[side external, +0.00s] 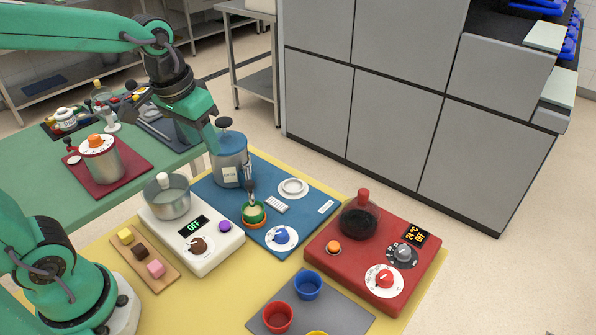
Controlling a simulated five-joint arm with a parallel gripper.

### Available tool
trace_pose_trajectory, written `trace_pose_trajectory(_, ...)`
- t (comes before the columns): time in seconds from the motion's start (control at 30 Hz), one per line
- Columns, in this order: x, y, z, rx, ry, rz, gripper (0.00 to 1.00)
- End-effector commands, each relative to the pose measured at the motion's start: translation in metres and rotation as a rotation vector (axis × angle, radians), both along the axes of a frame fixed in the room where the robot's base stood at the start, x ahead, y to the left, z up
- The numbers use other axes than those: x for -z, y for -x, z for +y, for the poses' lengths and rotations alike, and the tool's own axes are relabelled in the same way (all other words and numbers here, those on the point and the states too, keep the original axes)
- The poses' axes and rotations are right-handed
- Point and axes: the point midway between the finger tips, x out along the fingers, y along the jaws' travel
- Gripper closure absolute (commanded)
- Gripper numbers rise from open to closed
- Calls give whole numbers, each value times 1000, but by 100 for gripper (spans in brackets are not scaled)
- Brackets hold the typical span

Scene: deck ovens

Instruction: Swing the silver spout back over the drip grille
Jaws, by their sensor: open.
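The silver spout (250,187) comes off the front of a blue-and-steel canister (229,168) with a black knob on top. The spout hangs above a green cup (254,213) with an orange rim or ring under it. A small white slatted piece (276,205), which looks like the drip grille, lies on the blue mat to the right of the spout; the spout appears to be left of it, not over it. My gripper (168,127) is open and empty, above and to the left of the canister, apart from the spout.
The blue mat (325,231) also bears a white ring dish (293,188) and a blue dial (281,236). A white scale with a steel pot (172,199) stands left. A red hotplate (333,262) with a dark pot stands right. Coloured cups (307,285) sit in front.

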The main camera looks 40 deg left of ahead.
Motion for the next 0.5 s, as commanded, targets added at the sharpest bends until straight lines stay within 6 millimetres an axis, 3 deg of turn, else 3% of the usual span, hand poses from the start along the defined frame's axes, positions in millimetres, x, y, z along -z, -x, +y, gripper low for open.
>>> trace_pose_trajectory(0.5,47,-69,-20,-47,-2,201,57)
